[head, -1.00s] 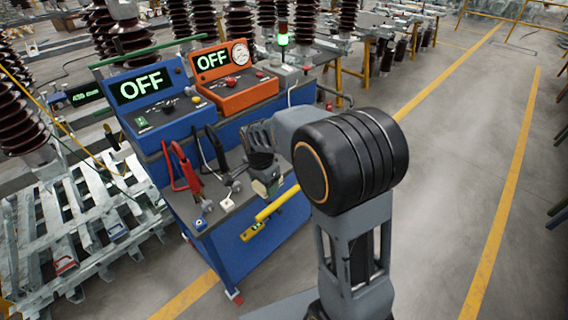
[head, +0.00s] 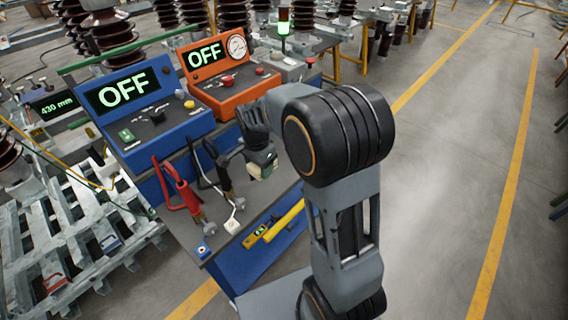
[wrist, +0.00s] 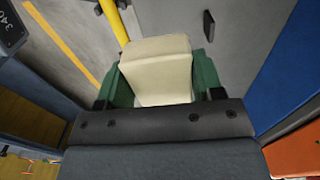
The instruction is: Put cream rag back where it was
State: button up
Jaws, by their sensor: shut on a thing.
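The cream rag (wrist: 156,62) is a pale block-like piece between the green fingers of my gripper (wrist: 158,82) in the wrist view. My gripper is shut on it. In the head view my gripper (head: 262,163) hangs over the right part of the blue cart's grey top (head: 222,212), in front of the orange OFF box, with a bit of the cream rag (head: 257,171) showing below it. I cannot tell how high the rag is above the cart top.
A blue OFF box (head: 152,112) and an orange OFF box (head: 232,85) stand at the cart's back. Red clamps (head: 181,188), black clamps (head: 221,175), a white tag (head: 232,226) and a yellow tool (head: 284,222) lie forward. Open floor (head: 440,160) is to the right.

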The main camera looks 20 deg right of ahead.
jog(key=w+d+f+p, duration=0.1)
jog(key=w+d+f, duration=0.2)
jog(key=d, duration=0.4)
jog(key=p, duration=0.1)
send_over(289, 173)
jog(key=f, duration=0.6)
jog(key=shift+s+a, duration=0.1)
jog(key=shift+a, duration=0.25)
jog(key=shift+d+f, duration=0.3)
jog(key=shift+f, duration=0.3)
notch_tip(289, 173, down, 2)
jog(key=shift+f+p, duration=0.25)
jog(key=shift+p, duration=0.05)
jog(key=o, duration=0.9)
jog(key=shift+c, duration=0.2)
